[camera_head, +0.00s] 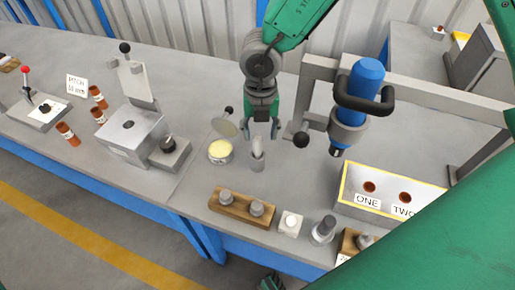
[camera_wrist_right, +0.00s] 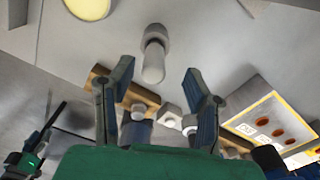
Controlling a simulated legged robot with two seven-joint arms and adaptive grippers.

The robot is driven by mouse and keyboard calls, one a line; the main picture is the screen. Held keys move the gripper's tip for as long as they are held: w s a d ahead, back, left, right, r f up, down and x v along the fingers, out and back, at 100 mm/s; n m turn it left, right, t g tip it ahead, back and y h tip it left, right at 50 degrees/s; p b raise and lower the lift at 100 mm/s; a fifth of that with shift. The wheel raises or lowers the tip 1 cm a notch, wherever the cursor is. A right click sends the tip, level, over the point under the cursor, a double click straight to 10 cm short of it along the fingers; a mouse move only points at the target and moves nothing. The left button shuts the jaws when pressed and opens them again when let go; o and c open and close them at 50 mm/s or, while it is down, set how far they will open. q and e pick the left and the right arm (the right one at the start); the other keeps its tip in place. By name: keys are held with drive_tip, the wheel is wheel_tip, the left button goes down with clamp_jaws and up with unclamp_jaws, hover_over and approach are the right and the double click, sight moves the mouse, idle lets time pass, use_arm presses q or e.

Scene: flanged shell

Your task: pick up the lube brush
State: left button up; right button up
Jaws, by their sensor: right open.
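A grey, rounded upright piece (camera_head: 257,154) stands on the bench just in front of my right gripper and looks like the lube brush, though its bristles do not show. In the right wrist view the same piece (camera_wrist_right: 154,58) lies just beyond the fingertips, in line with the gap. My right gripper (camera_head: 262,136) is open and empty, pointing down behind the piece; its two fingers (camera_wrist_right: 157,80) are spread in the wrist view. A round pot of yellow grease (camera_head: 220,151) with its lid raised stands left of the piece. My left gripper is not clearly seen.
A wooden block with grey knobs (camera_head: 240,207) and a small white block (camera_head: 290,224) stand nearer the bench edge. A blue press tool (camera_head: 362,95) on a grey frame stands to the right, behind a yellow-edged box (camera_head: 390,190). A metal fixture (camera_head: 130,135) stands left.

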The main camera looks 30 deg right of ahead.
sight(258, 146)
drive_tip(key=f, duration=0.6)
drive_tip(key=shift+w+a, duration=0.15)
drive_tip(key=shift+a, duration=0.2)
drive_tip(key=shift+r, duration=0.1)
clamp_jaws()
